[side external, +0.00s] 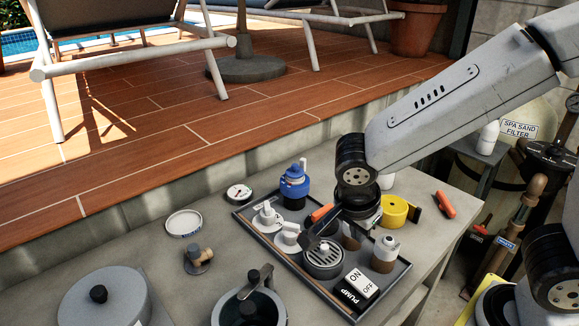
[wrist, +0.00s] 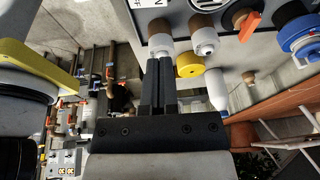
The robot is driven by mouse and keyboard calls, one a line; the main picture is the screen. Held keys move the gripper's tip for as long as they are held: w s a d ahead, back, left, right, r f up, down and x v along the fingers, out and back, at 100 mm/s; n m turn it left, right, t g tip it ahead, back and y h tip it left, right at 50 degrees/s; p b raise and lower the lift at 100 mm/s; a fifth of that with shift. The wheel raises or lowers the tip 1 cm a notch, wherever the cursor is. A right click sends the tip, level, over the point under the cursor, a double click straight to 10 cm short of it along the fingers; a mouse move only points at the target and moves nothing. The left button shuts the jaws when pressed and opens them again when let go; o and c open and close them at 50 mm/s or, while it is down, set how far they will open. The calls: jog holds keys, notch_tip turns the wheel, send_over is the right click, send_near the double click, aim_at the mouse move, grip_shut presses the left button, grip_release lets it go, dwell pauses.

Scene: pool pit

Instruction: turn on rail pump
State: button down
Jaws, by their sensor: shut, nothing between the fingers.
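A switch box marked PUMP, ON and OFF (side external: 357,287) sits at the front corner of a dark tray (side external: 277,252) on the grey bench in the side view. It looks like a rocker; which side is pressed is not clear. My gripper (side external: 316,238) points down over the tray's middle, above and behind the switch box, apart from it. In the wrist view my gripper (wrist: 159,64) has its two dark fingers together with nothing between them. Their tips are close to a white-capped fitting (wrist: 160,43); whether they touch is unclear.
A lidded pot (side external: 104,299) stands left.

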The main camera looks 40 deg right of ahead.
send_over(355, 275)
jog(key=f, duration=0.9)
jog(key=shift+s+a+f, duration=0.25)
jog(key=shift+w+f, duration=0.15)
jog(key=shift+f, duration=0.75)
jog(key=shift+w+f, duration=0.15)
jog(key=shift+f, duration=0.75)
jog(key=shift+f, duration=0.1)
jog(key=shift+w+f+g, duration=0.2)
jog(key=shift+f+g, duration=0.1)
jog(key=shift+g, duration=0.2)
jog(key=shift+s+r, duration=0.1)
jog(key=shift+s, duration=0.1)
jog(key=shift+s+r, duration=0.25)
jog(key=shift+s, duration=0.3)
